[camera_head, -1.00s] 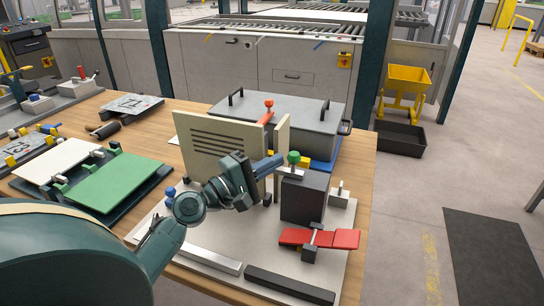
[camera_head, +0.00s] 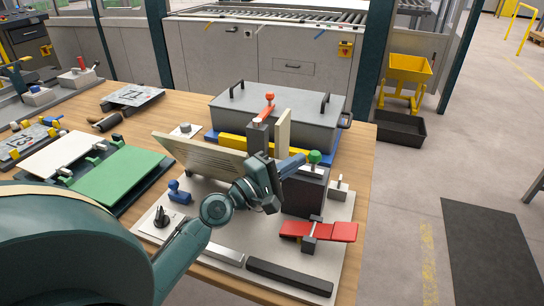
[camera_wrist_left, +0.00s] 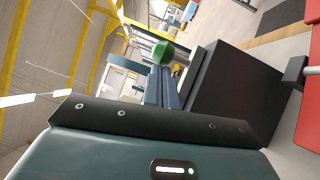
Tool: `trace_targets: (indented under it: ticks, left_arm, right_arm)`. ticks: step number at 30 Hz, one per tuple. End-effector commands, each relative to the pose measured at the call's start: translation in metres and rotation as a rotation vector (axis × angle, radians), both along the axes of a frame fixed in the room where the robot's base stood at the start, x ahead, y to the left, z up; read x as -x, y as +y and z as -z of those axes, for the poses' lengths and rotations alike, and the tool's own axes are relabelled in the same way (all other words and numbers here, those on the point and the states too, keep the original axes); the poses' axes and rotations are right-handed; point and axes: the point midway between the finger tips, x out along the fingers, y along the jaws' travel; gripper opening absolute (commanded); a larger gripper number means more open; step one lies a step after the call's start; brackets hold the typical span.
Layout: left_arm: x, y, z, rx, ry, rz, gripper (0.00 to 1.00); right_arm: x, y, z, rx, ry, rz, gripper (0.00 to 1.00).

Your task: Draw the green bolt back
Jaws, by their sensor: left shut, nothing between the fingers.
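The green bolt's round knob (camera_head: 315,157) stands above the dark block (camera_head: 308,192) on the grey base plate. It also shows in the left wrist view (camera_wrist_left: 163,53). My left gripper (camera_head: 302,160) is shut and empty, with its blue-grey fingers pointing right. Their tips are right beside the knob's left side; I cannot tell whether they touch. The fingers (camera_wrist_left: 164,85) end close below the knob in the wrist view. The bolt's shaft is mostly hidden. A beige slotted panel (camera_head: 205,158) leans tilted to the left. My right gripper is not in view.
A red-knobbed post (camera_head: 269,97) and an upright beige plate (camera_head: 284,132) stand behind the gripper. A red lever (camera_head: 335,231) lies in front of the block. A grey lidded box (camera_head: 290,112) is behind. A blue knob (camera_head: 176,188) is at left.

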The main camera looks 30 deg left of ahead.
Motion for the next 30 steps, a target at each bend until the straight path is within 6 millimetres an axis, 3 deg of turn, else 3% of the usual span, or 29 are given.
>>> trace_targets:
  ticks: [8, 21, 30]
  left_arm:
    - [0.016, 0.002, 0.006, 0.000, 0.003, 0.011, 0.00]
    - [0.099, 0.036, 0.021, 0.000, 0.001, -0.003, 0.00]
    - [0.124, 0.045, 0.019, 0.002, -0.001, -0.002, 0.00]
  right_arm:
    - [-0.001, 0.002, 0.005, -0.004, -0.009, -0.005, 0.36]
    - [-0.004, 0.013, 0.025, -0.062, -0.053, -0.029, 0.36]
    - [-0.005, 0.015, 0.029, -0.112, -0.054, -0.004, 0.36]
